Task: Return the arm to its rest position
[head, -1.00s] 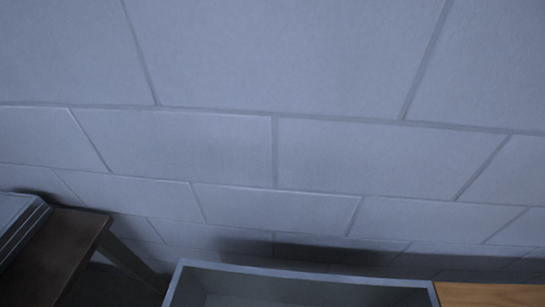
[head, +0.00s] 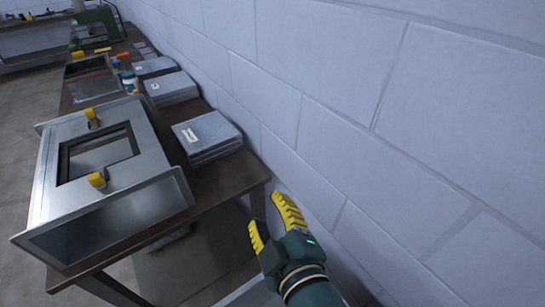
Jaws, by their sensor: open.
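My gripper (head: 268,218) shows in the head view at the lower middle, at the end of my dark green arm. Its two yellow ribbed fingers are apart, with nothing between them. It is in front of the block wall, just off the near right corner of the dark workbench (head: 228,190), and touches no object that I can make out.
A sheet-metal duct piece (head: 150,160) with a framed opening and yellow-orange knobs (head: 97,180) stands on the bench. Grey stacked panels (head: 206,137) lie by the white block wall (head: 330,60). Bottles and a green machine (head: 97,22) are farther back. Floor shows at left.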

